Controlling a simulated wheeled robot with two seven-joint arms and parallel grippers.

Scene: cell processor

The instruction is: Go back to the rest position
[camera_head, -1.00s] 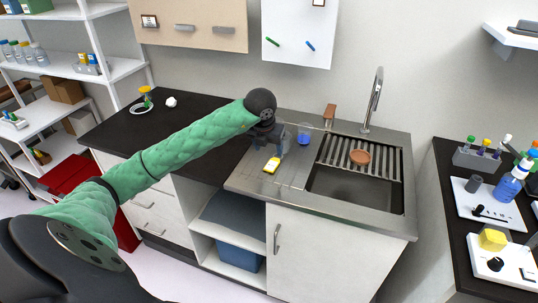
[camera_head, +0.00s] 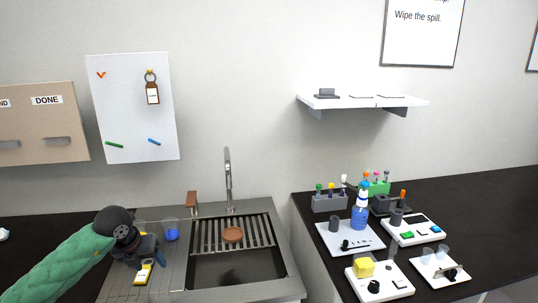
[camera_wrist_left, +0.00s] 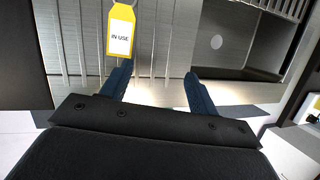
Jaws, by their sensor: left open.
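My left gripper (camera_head: 146,267) hangs over the drainboard left of the sink basin in the head view, on the green-sleeved arm from the lower left. In the left wrist view its two dark blue fingers (camera_wrist_left: 157,88) are apart with nothing between them. A yellow tag (camera_head: 143,272) with a white label lies on the drainboard by the gripper. In the left wrist view the tag (camera_wrist_left: 121,30) reads "IN USE" and lies just beyond the left finger. My right gripper is in neither view.
The steel sink (camera_head: 240,268) has a faucet (camera_head: 228,180), a brown round object (camera_head: 232,235) on its rack and a blue beaker (camera_head: 171,230) beside it. The right counter holds a blue bottle (camera_head: 360,215), a yellow cube (camera_head: 365,267) and several devices. A shelf (camera_head: 362,102) juts from the wall.

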